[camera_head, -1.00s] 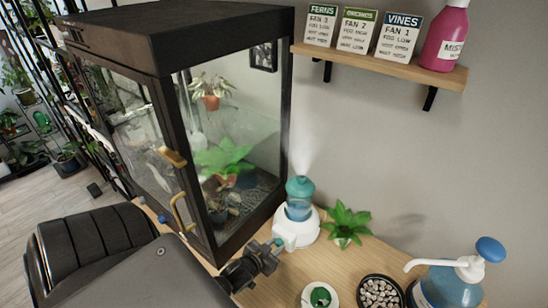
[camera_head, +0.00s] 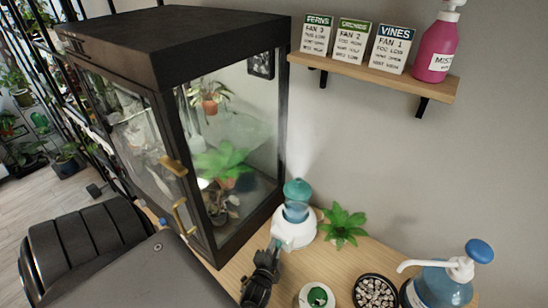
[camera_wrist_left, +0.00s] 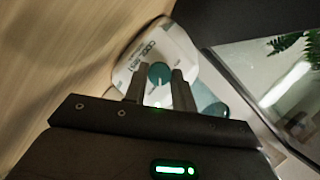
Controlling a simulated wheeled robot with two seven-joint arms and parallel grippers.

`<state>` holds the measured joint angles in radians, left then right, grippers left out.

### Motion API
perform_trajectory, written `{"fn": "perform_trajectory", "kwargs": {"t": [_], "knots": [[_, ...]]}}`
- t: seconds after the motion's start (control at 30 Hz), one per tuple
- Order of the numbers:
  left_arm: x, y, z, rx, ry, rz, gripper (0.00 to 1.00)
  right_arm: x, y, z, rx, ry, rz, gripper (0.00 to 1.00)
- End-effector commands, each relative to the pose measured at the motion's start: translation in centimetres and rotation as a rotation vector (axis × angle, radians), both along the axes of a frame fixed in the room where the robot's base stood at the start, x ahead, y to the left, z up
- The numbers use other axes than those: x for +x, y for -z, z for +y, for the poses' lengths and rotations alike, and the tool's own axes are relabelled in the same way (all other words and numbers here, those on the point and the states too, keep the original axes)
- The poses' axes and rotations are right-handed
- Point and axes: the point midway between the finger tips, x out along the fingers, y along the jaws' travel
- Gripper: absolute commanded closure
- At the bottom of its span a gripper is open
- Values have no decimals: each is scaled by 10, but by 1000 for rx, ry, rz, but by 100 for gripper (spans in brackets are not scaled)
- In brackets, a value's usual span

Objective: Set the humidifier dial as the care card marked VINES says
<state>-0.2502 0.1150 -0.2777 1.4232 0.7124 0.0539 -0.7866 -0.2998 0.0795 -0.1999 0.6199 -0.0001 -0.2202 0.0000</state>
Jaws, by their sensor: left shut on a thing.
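The humidifier (camera_head: 294,228) has a white base and a teal-topped tank; pale mist rises above it. In the left wrist view its round teal dial (camera_wrist_left: 159,74) sits on the white base (camera_wrist_left: 150,50), between my fingers. My left gripper (camera_head: 275,245) reaches the base's front and is shut on the dial. The dial's setting cannot be read. The VINES care card (camera_head: 391,49) stands on the shelf, rightmost of three; it reads FAN 1 and FOG LOW, with its last line too small to read. My right gripper is out of view.
The glass terrarium (camera_head: 165,120) stands close left of the humidifier, with brass handles on its front. A small green plant (camera_head: 343,226) is just right. A small white dish (camera_head: 304,296), a bowl of pebbles (camera_head: 375,292) and a blue pump bottle (camera_head: 440,288) stand nearer the front.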

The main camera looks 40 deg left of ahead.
Motion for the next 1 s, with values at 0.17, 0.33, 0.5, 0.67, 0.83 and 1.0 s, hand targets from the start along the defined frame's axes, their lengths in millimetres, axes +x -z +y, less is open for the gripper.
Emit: {"fn": "perform_trajectory", "kwargs": {"t": [0.17, 0.33, 0.5, 0.67, 0.83, 1.0], "knots": [[1, 2, -2, 148, 1, 16, 96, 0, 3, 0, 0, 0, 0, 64], [1, 3, -2, 266, 2, 28, 96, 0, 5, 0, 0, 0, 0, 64], [1, 3, -2, 351, 2, 39, 96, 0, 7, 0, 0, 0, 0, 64], [1, 3, -2, 400, 2, 44, 97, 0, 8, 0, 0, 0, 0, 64], [1, 3, -2, 425, 2, 46, 96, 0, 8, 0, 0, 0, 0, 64], [1, 3, -2, 430, 2, 47, 96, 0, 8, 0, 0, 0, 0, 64]]}}
